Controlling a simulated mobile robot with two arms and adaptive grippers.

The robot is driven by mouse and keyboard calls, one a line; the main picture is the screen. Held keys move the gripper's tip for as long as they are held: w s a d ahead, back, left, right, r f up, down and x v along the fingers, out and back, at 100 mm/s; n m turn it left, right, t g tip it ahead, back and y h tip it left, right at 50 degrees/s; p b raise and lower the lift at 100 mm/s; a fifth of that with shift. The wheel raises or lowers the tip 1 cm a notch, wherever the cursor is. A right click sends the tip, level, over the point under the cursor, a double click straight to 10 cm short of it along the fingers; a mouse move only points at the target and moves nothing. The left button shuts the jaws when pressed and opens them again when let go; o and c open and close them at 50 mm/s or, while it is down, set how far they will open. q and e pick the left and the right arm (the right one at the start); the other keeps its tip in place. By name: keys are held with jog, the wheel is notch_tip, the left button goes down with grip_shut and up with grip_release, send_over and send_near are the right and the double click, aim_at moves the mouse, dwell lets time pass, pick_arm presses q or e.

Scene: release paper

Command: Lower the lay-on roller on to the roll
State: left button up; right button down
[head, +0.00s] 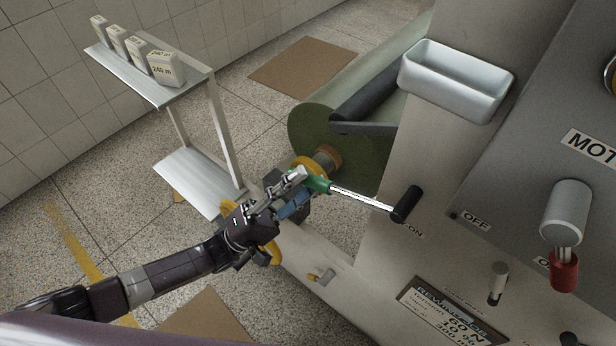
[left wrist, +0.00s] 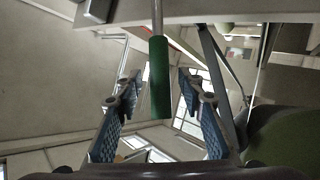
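The lay-on roller (head: 372,92) is a dark cylinder on a grey arm, beside the upper part of the large green roll (head: 345,145); I cannot tell whether they touch. A chrome lever (head: 362,198) with a green grip (head: 317,183) runs to a black hub on the machine's front, by the ON mark. My left gripper (head: 298,190) is at the green grip. In the left wrist view, the green grip (left wrist: 160,78) lies between the two blue-padded fingers, with a gap on each side, so the gripper is open around it. My right gripper is not in view.
The grey machine panel with OFF label, a red-and-silver knob (head: 565,225) and a display (head: 450,315) fills the right. A metal tray (head: 455,82) is above the lever. A shelf stand (head: 200,80) with several labelled blocks is at left. Brown sheets (head: 303,66) lie on the floor.

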pick_arm(q)
jog(key=v, duration=1)
jog(key=shift+a+f, duration=0.2)
jog(key=shift+a, duration=0.15)
jog(key=shift+s, duration=0.1)
